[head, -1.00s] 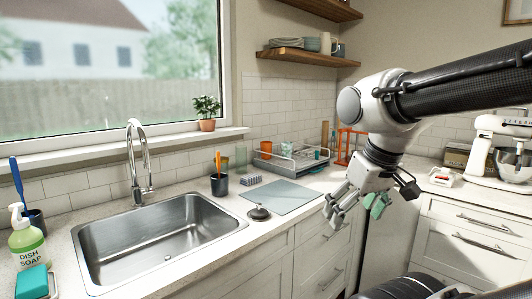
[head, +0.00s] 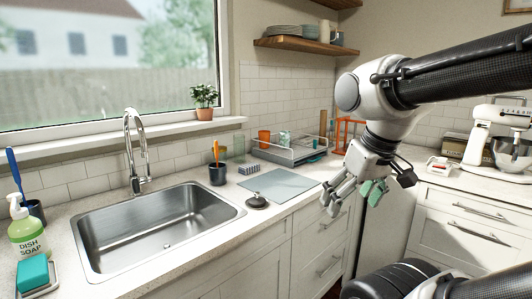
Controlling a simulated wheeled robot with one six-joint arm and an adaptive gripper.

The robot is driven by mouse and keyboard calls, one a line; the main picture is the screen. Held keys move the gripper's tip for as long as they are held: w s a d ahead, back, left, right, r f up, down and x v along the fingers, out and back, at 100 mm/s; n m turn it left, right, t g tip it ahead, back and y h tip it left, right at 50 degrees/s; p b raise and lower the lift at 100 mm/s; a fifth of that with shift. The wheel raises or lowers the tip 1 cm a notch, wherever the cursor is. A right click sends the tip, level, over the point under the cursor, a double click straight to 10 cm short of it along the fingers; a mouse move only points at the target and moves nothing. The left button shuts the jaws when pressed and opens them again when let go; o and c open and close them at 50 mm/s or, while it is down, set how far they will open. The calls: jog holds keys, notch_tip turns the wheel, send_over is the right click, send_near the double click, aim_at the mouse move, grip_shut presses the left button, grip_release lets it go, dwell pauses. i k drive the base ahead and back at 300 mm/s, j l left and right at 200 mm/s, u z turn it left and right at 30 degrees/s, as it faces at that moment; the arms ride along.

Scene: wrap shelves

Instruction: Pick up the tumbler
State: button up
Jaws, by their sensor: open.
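Several cup-like vessels stand at the back of the counter, and I cannot tell for sure which is the tumbler. A clear greenish glass (head: 239,147) stands upright near the wall, left of the dish rack. An orange cup (head: 264,136) and a teal glass (head: 285,137) show at the dish rack (head: 289,154). My gripper (head: 352,198) is open and empty, fingers pointing down, in front of the counter's right part. It is right of and nearer than these vessels, touching none of them.
A steel sink (head: 160,228) with a tall faucet (head: 135,150) fills the left. A dark cup with an orange-handled tool (head: 217,174), a sink stopper (head: 257,200) and a grey-blue mat (head: 280,185) lie between sink and rack. A stand mixer (head: 500,135) is at right.

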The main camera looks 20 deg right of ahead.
aim_at(264, 135)
jog(key=u, duration=1.25)
jog(key=z, duration=1.2)
jog(key=i+l, duration=0.15)
jog(key=l, duration=0.15)
jog(key=i+l+u, duration=0.15)
jog(key=l, duration=0.2)
jog(key=i+l, duration=0.15)
jog(key=l, duration=0.15)
jog(key=i+l+u, duration=0.1)
jog(key=l, duration=0.25)
